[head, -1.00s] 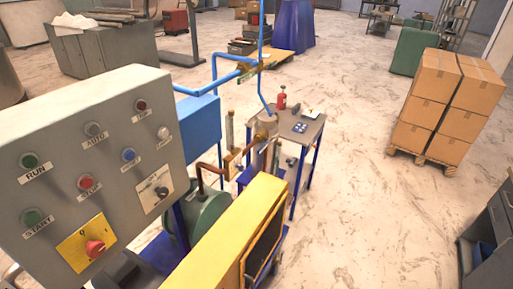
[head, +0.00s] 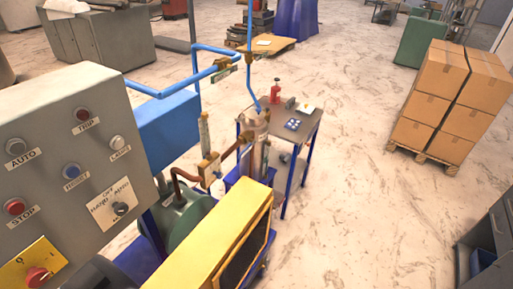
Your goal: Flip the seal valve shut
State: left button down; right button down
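No gripper of mine is in the head view. Small brass fittings sit on the pipework, and I cannot tell which is the seal valve. One brass fitting (head: 222,65) is on the blue pipe (head: 160,93). Another brass fitting (head: 208,166) joins the copper pipe (head: 185,176) near an upright cylinder (head: 259,140). Handle positions are too small to read.
A grey control panel (head: 75,150) with buttons fills the left. A yellow housing (head: 215,245) stands in front of the pipework. A small table (head: 306,125) holds a red bottle (head: 275,90). Stacked cartons (head: 440,100) stand right. The floor between is clear.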

aim_at(248, 149)
jog(key=i+l+z, duration=0.15)
jog(key=i+l, duration=0.55)
jog(key=i, duration=0.1)
